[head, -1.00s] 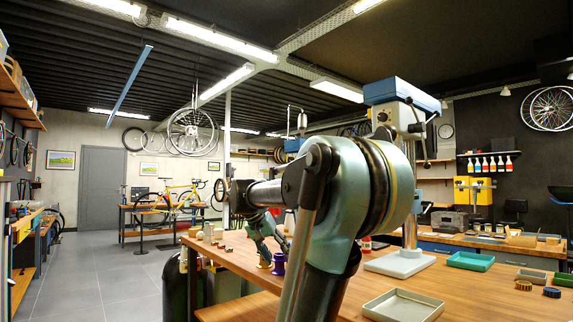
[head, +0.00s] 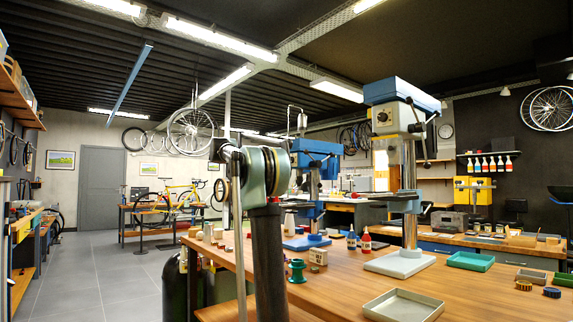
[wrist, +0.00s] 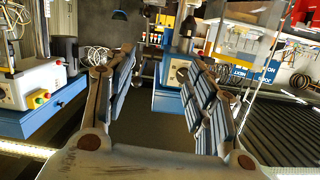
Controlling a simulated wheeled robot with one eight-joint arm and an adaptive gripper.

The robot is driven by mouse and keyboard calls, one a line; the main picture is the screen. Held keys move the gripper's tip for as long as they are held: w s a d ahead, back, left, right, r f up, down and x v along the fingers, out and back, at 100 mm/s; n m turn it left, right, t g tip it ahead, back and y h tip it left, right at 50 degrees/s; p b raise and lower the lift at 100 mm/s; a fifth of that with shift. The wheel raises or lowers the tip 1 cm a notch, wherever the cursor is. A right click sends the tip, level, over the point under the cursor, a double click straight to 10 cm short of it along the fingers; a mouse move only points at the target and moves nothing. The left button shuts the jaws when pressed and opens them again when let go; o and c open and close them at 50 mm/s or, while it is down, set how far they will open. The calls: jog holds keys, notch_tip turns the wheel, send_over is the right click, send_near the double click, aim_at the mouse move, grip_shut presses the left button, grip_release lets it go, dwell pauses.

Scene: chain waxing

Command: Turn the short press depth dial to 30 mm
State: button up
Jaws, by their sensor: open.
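In the head view the shorter press (head: 318,150) has a blue head and stands at mid-table behind my arm. No depth dial can be made out on it there. My gripper (wrist: 160,62) is open and empty in the wrist view, which looks upside down. Beyond its fingers is a blue-and-white press head (wrist: 168,92) with a small round dial (wrist: 181,75) on its pale face. The dial is apart from the fingers, and its marks are too small to read. I cannot tell surely which press this is. My gripper is hidden in the head view.
The taller press (head: 400,120), with a blue top and pale face, stands to the right. Bottles (head: 366,238), a green spool (head: 297,270), a grey tray (head: 403,305) and a green tray (head: 470,261) are on the table (head: 345,290). A machine with coloured buttons (wrist: 38,98) is at left in the wrist view.

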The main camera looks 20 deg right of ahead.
jog(key=w+a+r+m+t+h, duration=0.1)
jog(key=w+r+m+h, duration=0.1)
jog(key=w+r, duration=0.4)
jog(key=w+f+x, duration=0.1)
jog(key=x, duration=1.6)
jog(key=shift+w+d, duration=0.1)
jog(key=shift+c, duration=0.3)
jog(key=c, duration=1)
